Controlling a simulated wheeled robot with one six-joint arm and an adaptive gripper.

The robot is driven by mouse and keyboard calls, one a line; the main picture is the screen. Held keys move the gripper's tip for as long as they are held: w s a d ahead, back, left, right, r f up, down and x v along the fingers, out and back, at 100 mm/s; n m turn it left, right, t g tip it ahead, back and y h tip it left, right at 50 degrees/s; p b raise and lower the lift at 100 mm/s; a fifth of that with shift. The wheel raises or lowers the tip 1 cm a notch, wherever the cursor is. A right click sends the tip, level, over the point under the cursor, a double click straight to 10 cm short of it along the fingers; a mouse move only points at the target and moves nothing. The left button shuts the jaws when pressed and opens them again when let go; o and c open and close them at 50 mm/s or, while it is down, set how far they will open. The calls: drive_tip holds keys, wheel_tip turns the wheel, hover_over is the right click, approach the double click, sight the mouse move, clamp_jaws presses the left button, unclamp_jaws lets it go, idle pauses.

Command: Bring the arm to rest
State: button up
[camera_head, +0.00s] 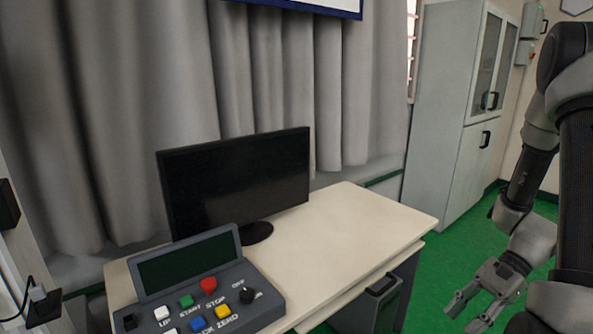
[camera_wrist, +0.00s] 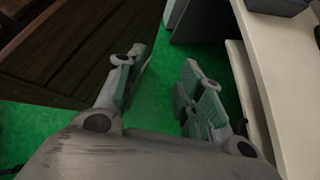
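My arm is folded at the right side of the head view. My gripper (camera_head: 467,313) hangs low there, to the right of the desk and over the green floor. In the wrist view my gripper (camera_wrist: 163,75) points down at the floor. Its two fingers are apart, with only green floor between them, and it holds nothing. No object touches the fingers.
A cream desk (camera_head: 350,225) bears a black monitor (camera_head: 240,180) and a grey control box (camera_head: 205,285) with coloured buttons. A computer case (camera_head: 372,303) stands under it. A grey cabinet (camera_head: 445,110) stands behind. A dark wooden surface (camera_wrist: 75,45) is beside my gripper.

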drive_tip(key=s+r+n+t+h, duration=0.2)
drive_tip(key=r+n, duration=0.5)
drive_tip(key=r, duration=0.6)
drive_tip(key=s+r+n+t+h, duration=0.3)
drive_tip(key=r+n+t+h, duration=0.2)
drive_tip(key=r, duration=0.8)
drive_tip(key=shift+s+n+t+h, duration=0.2)
drive_tip(key=shift+n+t+h, duration=0.1)
drive_tip(key=shift+n+h, duration=0.8)
drive_tip(key=shift+a+r, duration=0.1)
